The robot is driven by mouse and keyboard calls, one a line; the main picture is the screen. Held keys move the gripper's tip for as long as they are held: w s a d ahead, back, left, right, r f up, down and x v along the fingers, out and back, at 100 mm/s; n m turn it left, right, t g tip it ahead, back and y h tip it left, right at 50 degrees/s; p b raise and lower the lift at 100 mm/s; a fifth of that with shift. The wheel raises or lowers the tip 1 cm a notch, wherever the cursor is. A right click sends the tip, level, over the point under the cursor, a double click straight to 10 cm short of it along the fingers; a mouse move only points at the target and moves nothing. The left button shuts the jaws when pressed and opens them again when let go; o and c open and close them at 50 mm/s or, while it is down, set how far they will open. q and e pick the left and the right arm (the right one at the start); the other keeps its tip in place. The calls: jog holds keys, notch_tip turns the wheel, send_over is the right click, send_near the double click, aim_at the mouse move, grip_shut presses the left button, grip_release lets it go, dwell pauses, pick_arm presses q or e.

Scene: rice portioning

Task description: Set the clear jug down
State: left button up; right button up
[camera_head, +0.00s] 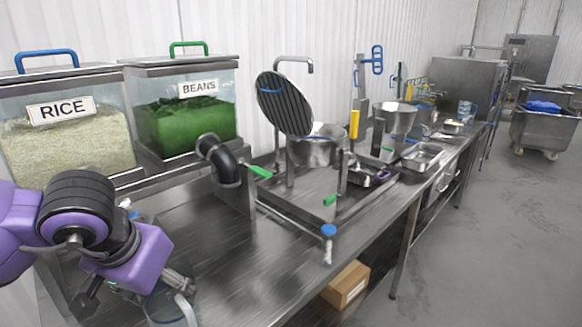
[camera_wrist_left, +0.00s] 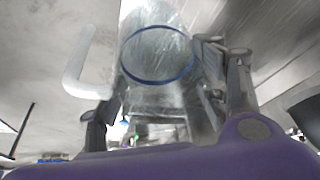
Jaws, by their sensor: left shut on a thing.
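The clear jug (camera_head: 160,304) is at the lower left of the head view, near the front edge of the steel counter. It is see-through, with a pale handle (camera_head: 186,308) on its right side. My left gripper (camera_head: 118,292) is shut on the jug, partly hidden behind my purple wrist. In the left wrist view the jug (camera_wrist_left: 158,95) stands between the two fingers, its blue ring showing and its white handle (camera_wrist_left: 80,75) to the left. I cannot tell whether its base touches the counter. My right gripper is not in view.
A rice bin (camera_head: 60,140) and a beans bin (camera_head: 185,115) stand at the back left. The counter (camera_head: 225,255) between is bare. A cardboard box (camera_head: 346,284) sits below.

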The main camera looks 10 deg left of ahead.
pick_arm(q)
jog(key=shift+a+f+n+y, duration=0.3)
jog(key=shift+a+f+n, duration=0.35)
jog(key=shift+f, duration=0.25)
jog(key=shift+w+d+f+n, duration=0.55)
jog(key=shift+w+d+f, duration=0.55)
jog(key=shift+d, duration=0.15)
jog(key=w+d+r+m, duration=0.1)
jog(key=w+d, duration=0.2)
jog(key=d, duration=0.5)
jog(key=shift+w+d+r, duration=0.15)
jog(key=shift+w+r, duration=0.05)
jog(key=shift+r, duration=0.15)
jog(key=shift+f, duration=0.1)
